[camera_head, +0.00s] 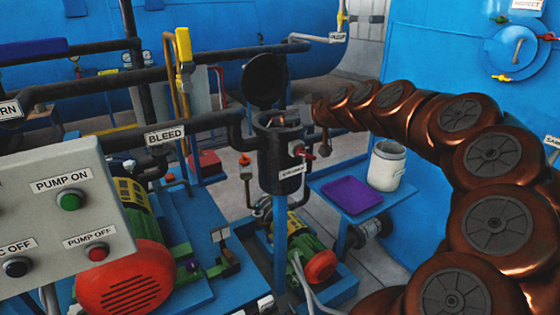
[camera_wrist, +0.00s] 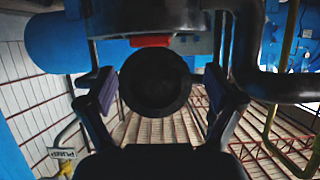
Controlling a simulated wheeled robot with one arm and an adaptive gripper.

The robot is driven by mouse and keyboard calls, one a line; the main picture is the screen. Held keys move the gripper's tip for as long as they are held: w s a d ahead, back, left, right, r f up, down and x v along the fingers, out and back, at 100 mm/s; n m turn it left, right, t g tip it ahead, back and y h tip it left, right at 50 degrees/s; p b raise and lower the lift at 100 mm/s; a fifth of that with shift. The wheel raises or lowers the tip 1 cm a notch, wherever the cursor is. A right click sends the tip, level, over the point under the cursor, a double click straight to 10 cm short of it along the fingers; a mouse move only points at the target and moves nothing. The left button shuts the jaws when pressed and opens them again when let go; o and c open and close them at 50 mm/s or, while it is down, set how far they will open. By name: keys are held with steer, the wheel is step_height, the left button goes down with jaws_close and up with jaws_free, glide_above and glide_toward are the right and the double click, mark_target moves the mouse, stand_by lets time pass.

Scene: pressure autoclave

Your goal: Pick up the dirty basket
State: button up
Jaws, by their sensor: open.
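The black strainer housing (camera_head: 283,160) stands upright at the centre of the head view, with its round lid (camera_head: 265,80) swung up and its mouth open. A small brownish-grey shape shows in the mouth; I cannot clearly make out whether it is the dirty basket. My gripper (camera_head: 303,111) is at the right side of the mouth, small and partly lost against dark parts. In the wrist view my gripper (camera_wrist: 158,100) is open, its two fingers apart. A black round disc, apparently the lid, shows between them, farther off. Nothing is seen held.
A blue side table (camera_head: 334,195) right of the housing carries a purple tray (camera_head: 352,194) and a white bucket (camera_head: 386,165). Black pipes (camera_head: 190,124), a yellow-handled valve (camera_head: 184,47) and the pump (camera_head: 300,250) crowd the left and below. A blue wall stands right.

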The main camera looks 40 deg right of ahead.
steer(key=shift+d, duration=0.7)
steer(key=shift+w+d+h, duration=0.15)
steer(key=shift+w+h, duration=0.1)
steer(key=shift+h, duration=0.05)
steer(key=p+x, duration=0.3)
steer(key=x, duration=0.4)
steer(key=shift+a, duration=0.3)
steer(key=shift+w, duration=0.1)
steer(key=shift+c, duration=0.4)
jaws_close()
